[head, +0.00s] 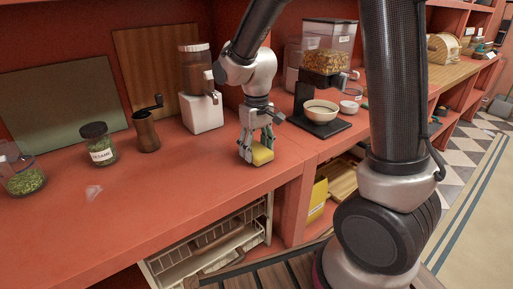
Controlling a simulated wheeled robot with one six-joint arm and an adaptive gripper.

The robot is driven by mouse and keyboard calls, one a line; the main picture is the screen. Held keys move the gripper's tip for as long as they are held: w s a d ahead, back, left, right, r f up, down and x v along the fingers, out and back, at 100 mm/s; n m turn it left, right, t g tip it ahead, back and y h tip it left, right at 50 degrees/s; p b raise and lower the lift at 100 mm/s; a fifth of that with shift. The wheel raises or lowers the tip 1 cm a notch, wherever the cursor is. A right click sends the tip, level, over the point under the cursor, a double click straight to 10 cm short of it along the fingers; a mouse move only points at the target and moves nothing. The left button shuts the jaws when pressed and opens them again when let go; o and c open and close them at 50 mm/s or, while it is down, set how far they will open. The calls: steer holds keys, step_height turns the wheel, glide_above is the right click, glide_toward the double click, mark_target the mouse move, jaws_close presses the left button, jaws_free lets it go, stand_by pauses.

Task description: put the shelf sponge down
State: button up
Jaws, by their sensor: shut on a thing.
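The shelf sponge (263,156) is a small yellow block at the front part of the red shelf top (190,195). My gripper (256,150) points down and is shut on the sponge, with its fingers at the sponge's sides. The sponge is at or very near the shelf surface; I cannot tell whether it touches. Part of the sponge is hidden behind the fingers.
A dispenser with a white base (201,112), a brown grinder (146,130) and an oregano jar (99,146) stand to the left. The shelf's front left is mostly clear.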

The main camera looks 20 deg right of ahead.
mark_target(256, 148)
steer(key=shift+f, duration=0.15)
steer(key=o, duration=1)
step_height(256, 148, up, 12)
steer(key=s+d+r+m+t, duration=0.1)
steer(key=s+d, duration=0.4)
steer(key=s, duration=0.1)
steer(key=s+d+r+m+t, duration=0.1)
steer(key=s+d+r+t, duration=0.1)
steer(key=s+d, duration=0.3)
steer(key=s+d+r+m+t, duration=0.1)
steer(key=s+d, duration=0.4)
steer(key=s, duration=0.3)
steer(key=shift+r+m, duration=0.3)
steer(key=shift+r, duration=0.1)
